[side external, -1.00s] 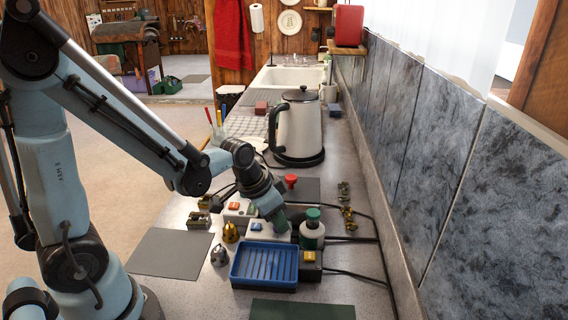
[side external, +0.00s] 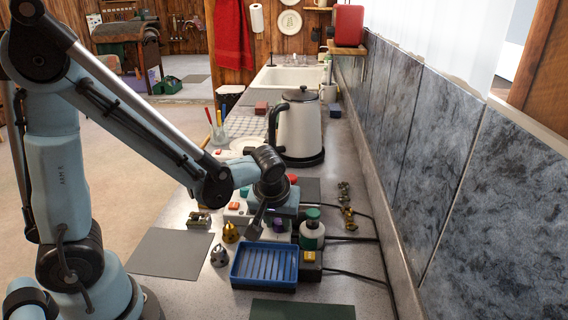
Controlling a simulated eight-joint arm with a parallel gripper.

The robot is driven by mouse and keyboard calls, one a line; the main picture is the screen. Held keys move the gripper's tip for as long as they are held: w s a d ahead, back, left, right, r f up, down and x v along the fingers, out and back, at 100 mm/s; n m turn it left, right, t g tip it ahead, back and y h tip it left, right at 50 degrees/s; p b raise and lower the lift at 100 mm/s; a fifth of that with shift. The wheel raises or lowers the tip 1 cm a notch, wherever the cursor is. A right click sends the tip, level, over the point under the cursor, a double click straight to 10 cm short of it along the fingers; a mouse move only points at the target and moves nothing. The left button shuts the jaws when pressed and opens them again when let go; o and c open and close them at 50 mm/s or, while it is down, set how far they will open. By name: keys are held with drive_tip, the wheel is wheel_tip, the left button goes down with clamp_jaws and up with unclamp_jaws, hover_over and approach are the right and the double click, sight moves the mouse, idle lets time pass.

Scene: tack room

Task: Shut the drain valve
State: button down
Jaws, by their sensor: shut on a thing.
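No part in view is clearly labelled as the drain valve. A purple knob (side external: 278,226) stands on a white block on the counter, just behind the blue tray. My gripper (side external: 275,226) is over this block, with its blue-grey hand broadside to the camera. One dark finger slants down at the left of the knob. The other finger is hard to make out. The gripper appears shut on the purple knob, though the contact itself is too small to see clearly.
A blue slotted tray (side external: 264,265) stands in front. A white bottle with a green cap (side external: 312,231) is close on the right. Brass fittings (side external: 346,206) and black cables lie near the wall. A kettle (side external: 298,128) stands behind. A grey mat (side external: 170,252) lies clear at left.

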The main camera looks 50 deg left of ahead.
drive_tip(key=shift+n, duration=0.5)
drive_tip(key=shift+y, duration=0.3)
drive_tip(key=c, duration=1.1)
unclamp_jaws()
drive_tip(key=shift+g, duration=0.3)
drive_tip(key=shift+c, duration=0.2)
drive_tip(key=v, duration=1.2)
